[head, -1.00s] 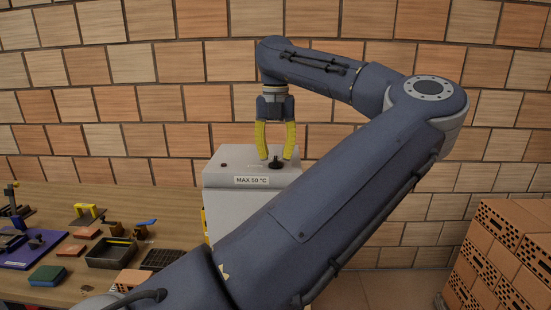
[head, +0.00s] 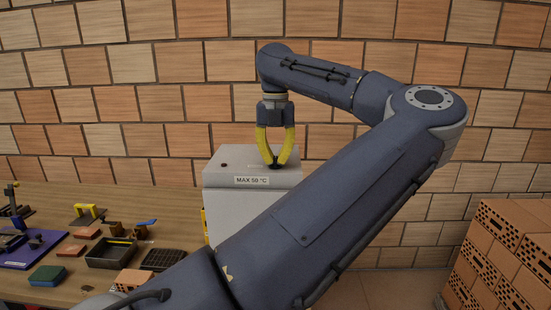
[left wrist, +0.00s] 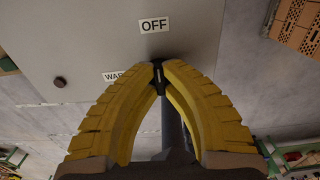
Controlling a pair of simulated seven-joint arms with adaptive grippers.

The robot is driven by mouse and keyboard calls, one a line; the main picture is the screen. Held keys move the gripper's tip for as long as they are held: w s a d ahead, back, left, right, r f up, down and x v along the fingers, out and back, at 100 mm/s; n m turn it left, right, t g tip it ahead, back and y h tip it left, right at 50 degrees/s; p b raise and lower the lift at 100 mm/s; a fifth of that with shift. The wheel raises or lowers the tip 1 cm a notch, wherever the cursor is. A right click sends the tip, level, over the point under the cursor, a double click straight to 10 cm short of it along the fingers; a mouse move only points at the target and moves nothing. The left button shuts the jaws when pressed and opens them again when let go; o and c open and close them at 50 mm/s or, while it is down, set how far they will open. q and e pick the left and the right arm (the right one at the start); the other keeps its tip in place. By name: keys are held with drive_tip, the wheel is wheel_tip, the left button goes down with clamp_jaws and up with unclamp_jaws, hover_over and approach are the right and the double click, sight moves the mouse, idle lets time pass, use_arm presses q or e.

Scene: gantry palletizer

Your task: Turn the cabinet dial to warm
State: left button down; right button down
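The light grey cabinet (head: 225,178) stands by the brick wall with a "MAX 50 °C" label (head: 251,180) on its front. Its small black dial (head: 275,167) is on the top. My left gripper (head: 276,163) points down with its yellow fingers closed together on the dial. In the left wrist view the fingertips (left wrist: 158,66) meet around the dial (left wrist: 158,76), which shows a small white mark. An "OFF" label (left wrist: 154,25) lies beyond the tips. A partly hidden "WAR…" label (left wrist: 114,75) lies left of them. My right gripper is not in view.
A wooden bench (head: 170,207) at the left holds a black bin (head: 110,252), a green block (head: 47,275) and other small parts. Stacked bricks (head: 510,250) stand at the lower right. My left arm crosses in front of the cabinet.

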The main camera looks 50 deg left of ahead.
use_arm(q)
drive_tip(key=shift+n, duration=0.3)
drive_tip(key=n, duration=0.8)
drive_tip(key=shift+n, duration=0.3)
drive_tip(key=n, duration=0.4)
drive_tip(key=shift+n, duration=2.5)
drive_tip(key=c, duration=1.5)
unclamp_jaws()
